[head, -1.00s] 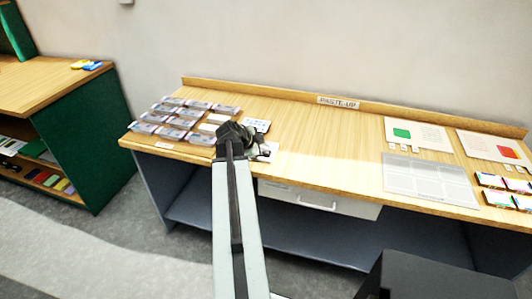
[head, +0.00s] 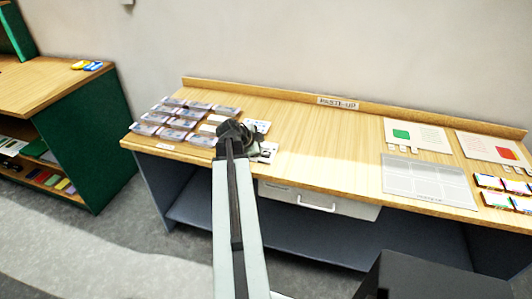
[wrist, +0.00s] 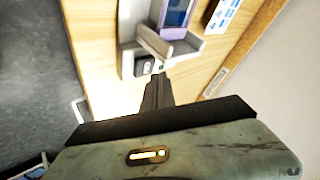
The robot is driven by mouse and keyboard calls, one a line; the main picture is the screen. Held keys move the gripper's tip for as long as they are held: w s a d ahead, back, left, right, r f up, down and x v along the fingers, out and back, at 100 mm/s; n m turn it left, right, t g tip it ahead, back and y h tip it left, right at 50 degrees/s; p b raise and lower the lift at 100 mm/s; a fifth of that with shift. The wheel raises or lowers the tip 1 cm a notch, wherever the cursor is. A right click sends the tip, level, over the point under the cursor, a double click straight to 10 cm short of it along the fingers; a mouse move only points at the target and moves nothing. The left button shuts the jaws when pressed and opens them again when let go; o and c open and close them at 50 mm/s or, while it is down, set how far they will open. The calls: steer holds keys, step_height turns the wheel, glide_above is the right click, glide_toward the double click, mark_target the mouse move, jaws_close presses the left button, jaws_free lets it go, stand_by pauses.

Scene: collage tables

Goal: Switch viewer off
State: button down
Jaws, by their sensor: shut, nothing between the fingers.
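The viewer (wrist: 172,44) is a pale grey device with a purple-blue screen, at the top middle of the wrist view. A small grey block with a dark switch (wrist: 143,66) sits at its lower left. My gripper (wrist: 159,80) is shut and empty, with its dark fingertips close to the viewer's lower edge, just right of the switch. I cannot tell whether they touch. In the head view my gripper (head: 252,150) is over the left part of the paste-up table (head: 320,130) and hides most of the viewer.
Several packs of pictures (head: 185,123) lie left of my gripper. A grey layout sheet (head: 428,180) and two pages (head: 418,135) lie at the right. A drawer (head: 318,203) is under the table's front edge. The table's middle is clear. A green shelf unit (head: 95,140) stands at left.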

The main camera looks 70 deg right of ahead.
mark_target(265, 155)
step_height(265, 155, up, 6)
steer(key=p, duration=0.5)
steer(key=shift+f, duration=0.1)
